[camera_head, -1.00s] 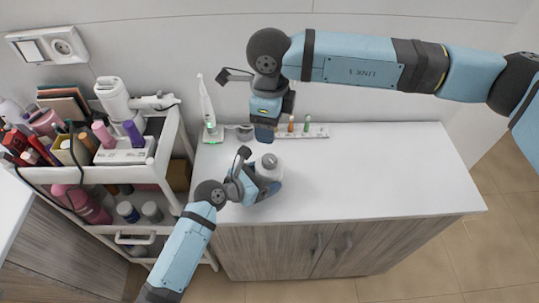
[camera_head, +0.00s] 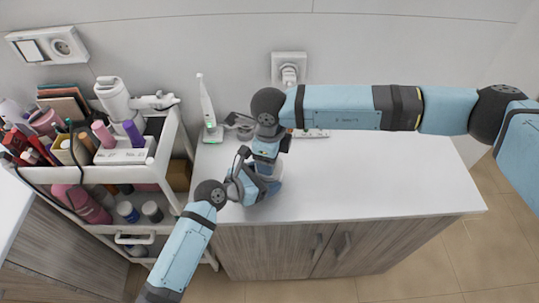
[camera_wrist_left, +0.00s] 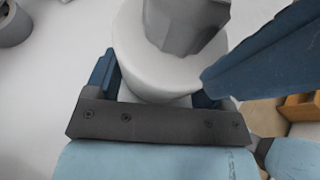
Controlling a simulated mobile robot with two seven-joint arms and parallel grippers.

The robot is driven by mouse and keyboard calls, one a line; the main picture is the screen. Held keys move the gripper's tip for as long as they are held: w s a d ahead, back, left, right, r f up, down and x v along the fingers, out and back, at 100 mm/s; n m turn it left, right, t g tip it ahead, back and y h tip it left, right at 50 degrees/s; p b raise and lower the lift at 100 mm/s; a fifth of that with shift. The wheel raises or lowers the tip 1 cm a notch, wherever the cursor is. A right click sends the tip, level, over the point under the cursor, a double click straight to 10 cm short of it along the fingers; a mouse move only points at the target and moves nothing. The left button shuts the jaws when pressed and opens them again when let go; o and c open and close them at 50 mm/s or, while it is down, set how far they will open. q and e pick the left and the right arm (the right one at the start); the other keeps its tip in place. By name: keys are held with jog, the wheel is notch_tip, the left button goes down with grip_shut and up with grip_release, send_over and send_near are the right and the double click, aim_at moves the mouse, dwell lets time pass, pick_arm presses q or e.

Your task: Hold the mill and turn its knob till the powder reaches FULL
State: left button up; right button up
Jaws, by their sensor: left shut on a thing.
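The mill is white with a grey knob on top (camera_wrist_left: 185,22). Its round white body (camera_wrist_left: 135,55) fills the middle of the left wrist view; in the head view only a pale sliver (camera_head: 278,172) shows. My left gripper (camera_head: 262,187) is shut around the mill's body on the counter, with its fingers on either side (camera_wrist_left: 155,95). My right gripper (camera_head: 264,163) is directly above the mill and hides its top in the head view. Its jaws cannot be made out. The powder level and any FULL mark are not visible.
The white counter (camera_head: 380,180) is clear to the right. An electric toothbrush on its stand (camera_head: 208,110) and a brush-head tray (camera_head: 315,133) stand at the back. A loaded cosmetics cart (camera_head: 165,165) is to the left. A wall socket with a plug (camera_head: 289,72) is behind.

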jog(key=c, duration=0.9)
jog(key=shift+c, duration=0.2)
jog(key=shift+n, duration=0.4)
jog(key=n, duration=0.2)
jog(key=shift+n, duration=0.4)
jog(key=n, duration=0.3)
jog(key=shift+n, duration=0.4)
jog(key=n, duration=0.6)
jog(key=shift+n, duration=0.3)
